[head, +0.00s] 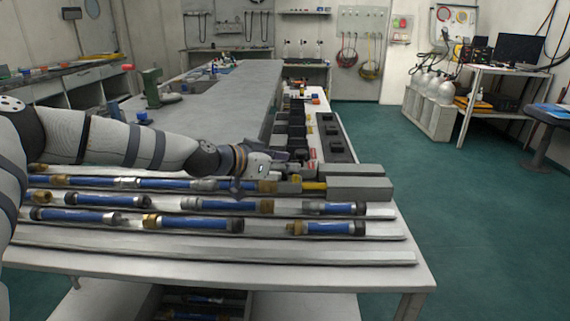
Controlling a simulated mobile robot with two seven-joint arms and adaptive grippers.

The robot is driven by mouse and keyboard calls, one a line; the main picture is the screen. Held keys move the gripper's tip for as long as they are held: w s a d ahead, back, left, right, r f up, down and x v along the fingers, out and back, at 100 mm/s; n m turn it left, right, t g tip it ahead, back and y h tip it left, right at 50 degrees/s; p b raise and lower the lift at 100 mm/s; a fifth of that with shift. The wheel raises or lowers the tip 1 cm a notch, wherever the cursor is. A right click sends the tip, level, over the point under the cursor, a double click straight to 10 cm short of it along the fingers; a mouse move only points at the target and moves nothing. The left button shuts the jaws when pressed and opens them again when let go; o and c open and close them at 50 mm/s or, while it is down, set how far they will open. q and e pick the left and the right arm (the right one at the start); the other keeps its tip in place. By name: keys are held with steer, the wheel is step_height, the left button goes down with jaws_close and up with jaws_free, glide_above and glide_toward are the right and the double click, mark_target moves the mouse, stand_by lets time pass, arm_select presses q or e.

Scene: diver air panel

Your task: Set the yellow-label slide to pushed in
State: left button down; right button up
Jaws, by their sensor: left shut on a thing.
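My left arm comes in from the left, low over the bench. My left gripper (286,167) is at the near end of the dark panel row and is shut on the slide there. The grip itself is small, dark and partly hidden. A yellow piece (314,186), which looks like the yellow-label slide, shows just in front and to the right of the gripper, between grey blocks. How far the slide is in or out I cannot tell. My right gripper is not in view.
Blue cylinders with brass ends (205,224) lie in rows of metal rails on the near bench (250,265). Grey blocks (360,188) stand right of the yellow piece. Black boxes (333,138) line the panel behind. Green floor (480,220) is clear at right.

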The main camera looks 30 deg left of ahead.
arm_select(q)
steer(key=shift+a+f, duration=0.15)
steer(key=c, duration=1.3)
jaws_free()
steer(key=shift+d, duration=0.2)
step_height(320, 180, up, 10)
steer(key=shift+r, duration=0.1)
